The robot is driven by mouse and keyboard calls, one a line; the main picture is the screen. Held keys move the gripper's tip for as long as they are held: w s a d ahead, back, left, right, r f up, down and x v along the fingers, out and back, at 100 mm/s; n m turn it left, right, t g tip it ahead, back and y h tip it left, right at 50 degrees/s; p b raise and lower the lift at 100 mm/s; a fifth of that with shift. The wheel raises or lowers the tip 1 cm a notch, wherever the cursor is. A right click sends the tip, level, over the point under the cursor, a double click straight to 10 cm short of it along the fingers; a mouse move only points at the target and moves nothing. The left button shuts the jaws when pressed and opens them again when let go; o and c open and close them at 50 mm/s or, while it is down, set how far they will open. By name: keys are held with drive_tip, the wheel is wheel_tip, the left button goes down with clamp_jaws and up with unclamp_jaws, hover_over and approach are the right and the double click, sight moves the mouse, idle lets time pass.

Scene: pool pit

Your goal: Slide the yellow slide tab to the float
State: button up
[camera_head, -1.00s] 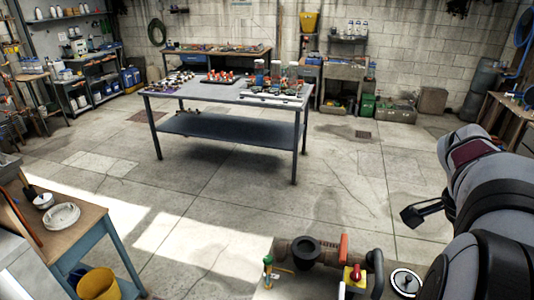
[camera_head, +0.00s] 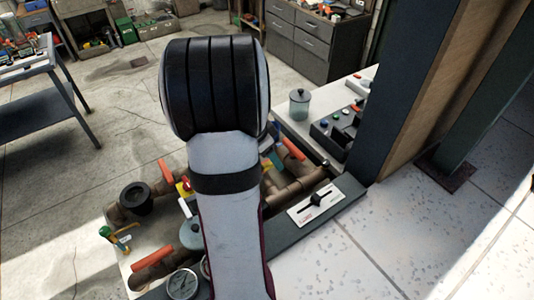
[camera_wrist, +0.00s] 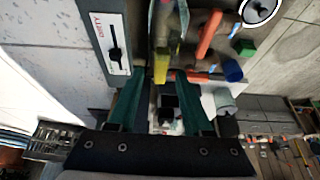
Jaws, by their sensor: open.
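In the wrist view my gripper (camera_wrist: 161,78) is open, its two teal fingers spread. A yellow piece (camera_wrist: 160,65), seemingly the yellow slide tab, shows just past and between the fingertips; contact cannot be told. It lies at the end of a clear greenish strip (camera_wrist: 163,30). I cannot make out the float for certain. In the head view my arm covers the gripper and most of the strip; a small yellowish patch (camera_head: 266,165) shows beside the arm.
A white plate with a black slider (camera_head: 316,201) lies right of the arm; it also shows in the wrist view (camera_wrist: 115,50). Red-handled pipes (camera_head: 155,265), a gauge (camera_head: 182,285) and a lidded jar (camera_head: 299,104) stand close by. A dark post (camera_head: 400,90) rises at right.

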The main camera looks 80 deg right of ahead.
clamp_jaws()
idle(1.4)
